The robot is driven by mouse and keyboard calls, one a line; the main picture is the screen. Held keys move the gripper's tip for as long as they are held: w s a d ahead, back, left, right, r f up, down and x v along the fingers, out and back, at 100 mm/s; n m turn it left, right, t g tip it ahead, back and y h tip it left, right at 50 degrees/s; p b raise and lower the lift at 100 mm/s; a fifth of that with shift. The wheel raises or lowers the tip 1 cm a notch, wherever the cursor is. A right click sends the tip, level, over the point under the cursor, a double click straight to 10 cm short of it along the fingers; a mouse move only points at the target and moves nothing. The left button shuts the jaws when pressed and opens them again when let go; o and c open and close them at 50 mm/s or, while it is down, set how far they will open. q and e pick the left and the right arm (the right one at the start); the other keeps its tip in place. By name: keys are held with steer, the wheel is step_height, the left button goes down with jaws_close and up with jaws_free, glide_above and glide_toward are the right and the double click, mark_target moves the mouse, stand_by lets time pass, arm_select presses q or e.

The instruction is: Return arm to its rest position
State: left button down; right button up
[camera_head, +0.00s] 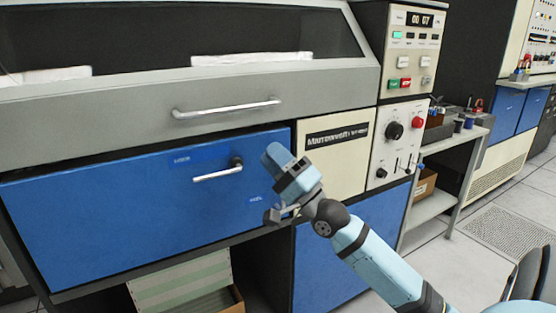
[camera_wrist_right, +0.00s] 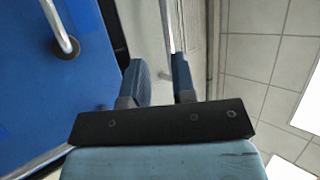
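My right arm (camera_head: 375,262) reaches in from the lower right in the head view. Its gripper (camera_head: 278,160) is in front of the blue panel's right end, to the right of the panel's small handle (camera_head: 218,173). In the right wrist view the two blue fingertips (camera_wrist_right: 160,78) stand apart with a gap between them and nothing in it. The gripper is open and empty. My left arm and gripper are not in view.
The blue drawer-like panel (camera_head: 110,208) lies under a grey cover with a long handle (camera_head: 228,107). A control panel (camera_head: 400,140) stands to the right, beside a side table (camera_head: 455,139). An open box (camera_head: 190,290) is below.

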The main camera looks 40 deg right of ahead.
steer(key=shift+s+d+f, duration=0.1)
steer(key=shift+s+f, duration=0.25)
steer(key=shift+s, duration=0.15)
